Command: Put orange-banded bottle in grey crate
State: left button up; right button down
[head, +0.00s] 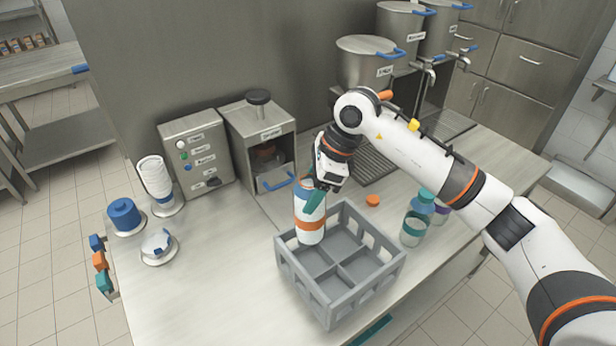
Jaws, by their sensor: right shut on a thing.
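The orange-banded bottle (311,229) is white with an orange band and a blue upper part. It is upright at the back left of the grey crate (334,308). Its lower end appears over or inside the back-left compartment; I cannot tell whether it touches the crate's floor. My right gripper (314,197) is shut on the bottle near its top and hides part of it. The grey crate has several compartments, and the others look empty. My left gripper is not in view.
Right of the crate stand a clear bottle with teal contents (414,229) and other bottles (424,201). An orange cap (373,200) lies behind the crate.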

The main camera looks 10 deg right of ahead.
notch_tip(320, 180, down, 5)
jog(key=shift+s+r+b, duration=0.1)
jog(key=shift+r+b, duration=0.1)
jog(key=shift+b, duration=0.8)
jog(key=shift+f, duration=0.35)
jog(key=shift+f+b, duration=0.45)
jog(key=shift+f, duration=0.35)
jog(key=shift+f+b, duration=0.95)
jog(key=shift+b, duration=0.05)
pick_arm(q)
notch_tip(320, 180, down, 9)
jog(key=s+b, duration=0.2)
jog(key=b, duration=0.2)
pick_arm(e)
notch_tip(320, 180, down, 4)
jog(key=shift+f, duration=0.15)
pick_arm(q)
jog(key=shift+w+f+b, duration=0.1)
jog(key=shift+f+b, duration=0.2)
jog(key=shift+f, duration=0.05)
pick_arm(e)
jog(key=shift+f, duration=0.15)
